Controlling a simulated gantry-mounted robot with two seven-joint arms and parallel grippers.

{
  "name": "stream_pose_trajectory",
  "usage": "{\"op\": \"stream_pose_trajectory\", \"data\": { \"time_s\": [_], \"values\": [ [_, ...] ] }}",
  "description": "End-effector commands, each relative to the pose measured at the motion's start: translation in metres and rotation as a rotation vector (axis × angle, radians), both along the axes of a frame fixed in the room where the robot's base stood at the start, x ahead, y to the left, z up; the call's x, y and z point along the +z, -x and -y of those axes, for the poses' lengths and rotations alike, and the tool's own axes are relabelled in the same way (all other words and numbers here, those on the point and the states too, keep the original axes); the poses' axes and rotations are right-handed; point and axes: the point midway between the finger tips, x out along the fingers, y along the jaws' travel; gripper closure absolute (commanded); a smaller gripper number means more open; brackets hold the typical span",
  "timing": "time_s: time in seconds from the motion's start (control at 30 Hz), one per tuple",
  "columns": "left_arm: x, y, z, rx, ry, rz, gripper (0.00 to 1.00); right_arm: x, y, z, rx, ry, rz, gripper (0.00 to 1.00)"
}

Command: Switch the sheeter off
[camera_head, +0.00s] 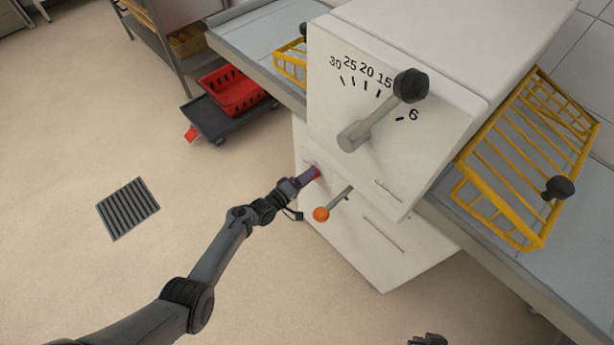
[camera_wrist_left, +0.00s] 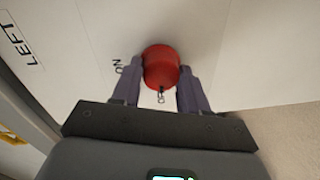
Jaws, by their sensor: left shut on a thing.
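The sheeter (camera_head: 350,120) is a white machine with a thickness scale and a black-knobbed lever (camera_head: 410,86) on its panel. My left gripper (camera_head: 307,177) reaches its lower front. In the left wrist view my left gripper (camera_wrist_left: 161,88) has its two fingers on either side of a round red knob (camera_wrist_left: 161,64), shut on it. Printed marks, one looking like "ON", stand beside the knob. A dark piece at the bottom edge, probably my right gripper (camera_head: 428,340), is mostly cut off.
An orange-tipped lever (camera_head: 321,214) sticks out just right of my left gripper. Yellow wire guards (camera_head: 530,160) flank the sheeter over its side tables. A red crate (camera_head: 232,91) rests on a dark dolly (camera_head: 215,125). The floor at left is open, with a grate (camera_head: 128,208).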

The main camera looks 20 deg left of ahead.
Motion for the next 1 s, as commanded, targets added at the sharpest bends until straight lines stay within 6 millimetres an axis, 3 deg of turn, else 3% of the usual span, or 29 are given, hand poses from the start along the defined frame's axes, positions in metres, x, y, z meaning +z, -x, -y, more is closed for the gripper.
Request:
{"op": "stream_pose_trajectory", "data": {
  "time_s": [0.73,0.77,0.9,1.0],
  "values": [
    [-0.0003,-0.0001,-0.0003,0.000,0.083,-0.041,0.87,0.0017,0.0002,0.0024,0.007,0.011,0.000,1.00],
    [-0.0003,-0.0001,-0.0003,0.000,0.083,-0.041,0.53,0.0017,0.0002,0.0024,0.007,0.011,0.000,1.00],
    [-0.0003,-0.0001,-0.0003,0.000,0.082,-0.041,0.32,0.0017,0.0002,0.0023,0.006,0.010,-0.001,1.00],
    [-0.0003,-0.0001,-0.0003,0.000,0.082,-0.041,0.31,0.0017,0.0003,0.0022,0.006,0.010,-0.001,1.00]
  ]
}}
